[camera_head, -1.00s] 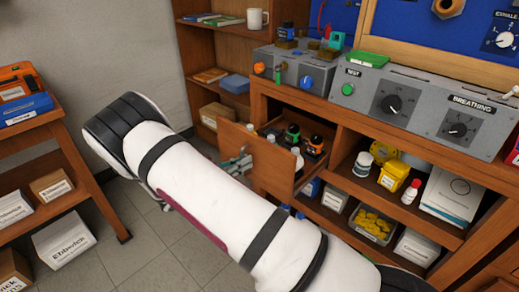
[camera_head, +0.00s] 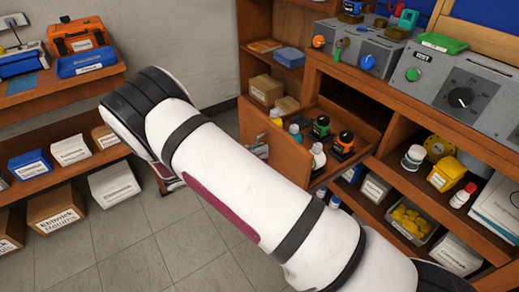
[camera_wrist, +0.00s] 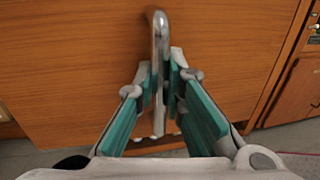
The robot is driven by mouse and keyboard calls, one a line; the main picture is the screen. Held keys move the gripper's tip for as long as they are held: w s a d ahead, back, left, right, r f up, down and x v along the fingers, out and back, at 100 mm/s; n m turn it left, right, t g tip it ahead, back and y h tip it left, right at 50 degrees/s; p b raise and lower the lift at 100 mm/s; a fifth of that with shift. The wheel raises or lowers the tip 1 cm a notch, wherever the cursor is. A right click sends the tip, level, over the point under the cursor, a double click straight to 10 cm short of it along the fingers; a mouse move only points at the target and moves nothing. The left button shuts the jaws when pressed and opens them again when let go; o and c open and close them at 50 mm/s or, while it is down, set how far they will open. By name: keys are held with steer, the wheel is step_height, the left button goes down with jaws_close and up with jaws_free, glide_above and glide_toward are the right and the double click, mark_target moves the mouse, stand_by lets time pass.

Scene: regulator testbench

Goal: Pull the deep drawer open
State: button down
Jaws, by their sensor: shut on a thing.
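The deep drawer (camera_head: 272,155) has a plain wooden front and stands pulled out of the bench, with its inside showing from above in the head view. Several bottles and jars, with green, orange and white caps, stand in it. In the wrist view the drawer front (camera_wrist: 75,65) fills most of the picture. Its upright metal bar handle (camera_wrist: 159,38) is between the fingers of my gripper (camera_wrist: 161,85), which is shut on it. In the head view my white arm hides most of the gripper and the handle.
Open shelves right of the drawer hold a yellow container (camera_head: 446,174), a tub of yellow pieces (camera_head: 410,222) and bottles. A shelf unit at left holds an orange case (camera_head: 77,36) and labelled boxes. Grey tiled floor (camera_head: 140,240) is clear between them.

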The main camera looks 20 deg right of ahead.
steer(key=c, duration=1.7)
jaws_free()
steer(key=shift+o, duration=0.2)
steer(key=s+a, duration=0.1)
steer(key=a, duration=1.1)
steer(key=shift+s, duration=0.4)
